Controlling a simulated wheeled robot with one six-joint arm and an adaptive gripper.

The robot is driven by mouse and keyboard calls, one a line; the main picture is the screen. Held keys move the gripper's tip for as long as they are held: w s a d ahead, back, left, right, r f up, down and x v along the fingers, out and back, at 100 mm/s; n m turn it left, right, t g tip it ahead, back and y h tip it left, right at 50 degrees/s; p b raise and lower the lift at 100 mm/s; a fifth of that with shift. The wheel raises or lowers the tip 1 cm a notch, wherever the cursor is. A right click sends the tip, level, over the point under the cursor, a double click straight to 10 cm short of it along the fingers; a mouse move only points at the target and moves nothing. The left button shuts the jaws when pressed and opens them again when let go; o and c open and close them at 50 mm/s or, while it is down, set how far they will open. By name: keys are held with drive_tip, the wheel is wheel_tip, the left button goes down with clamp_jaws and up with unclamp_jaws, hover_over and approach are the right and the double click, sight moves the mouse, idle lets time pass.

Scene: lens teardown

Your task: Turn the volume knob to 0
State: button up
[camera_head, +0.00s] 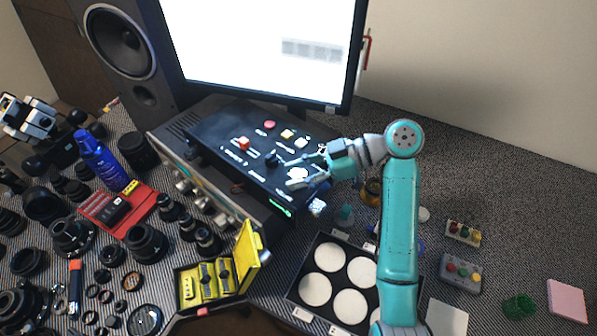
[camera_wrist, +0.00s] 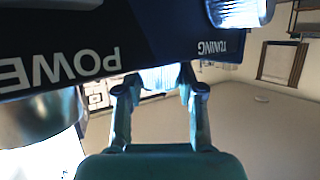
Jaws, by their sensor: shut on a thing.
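A black control panel (camera_head: 235,140) with several knobs and coloured buttons sits below the monitor. My gripper (camera_head: 287,173) reaches onto its right part from the right, one finger on each side of a knob. In the wrist view, my gripper (camera_wrist: 160,76) is shut on a bright ridged knob (camera_wrist: 157,80), which seems to be the volume knob. It lies between the lettering "POWE" at left and "TUNING" at right. Its label, scale and pointer are hidden, so its setting cannot be read. A ridged tuning knob (camera_wrist: 240,10) stands close by at upper right.
A metallic knob (camera_wrist: 40,122) is close to my left finger in the wrist view. The monitor (camera_head: 265,50) stands behind the panel. An open yellow case (camera_head: 210,285) and a tray of white discs (camera_head: 341,272) lie in front. Lenses crowd the left.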

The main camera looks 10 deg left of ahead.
sight(298, 174)
drive_tip(key=shift+f+g, duration=0.1)
drive_tip(key=shift+g, duration=0.2)
drive_tip(key=o, duration=1.2)
drive_tip(key=shift+c, duration=0.2)
wheel_tip(298, 174, up, 10)
drive_tip(key=shift+r, duration=0.1)
drive_tip(key=shift+s, duration=0.15)
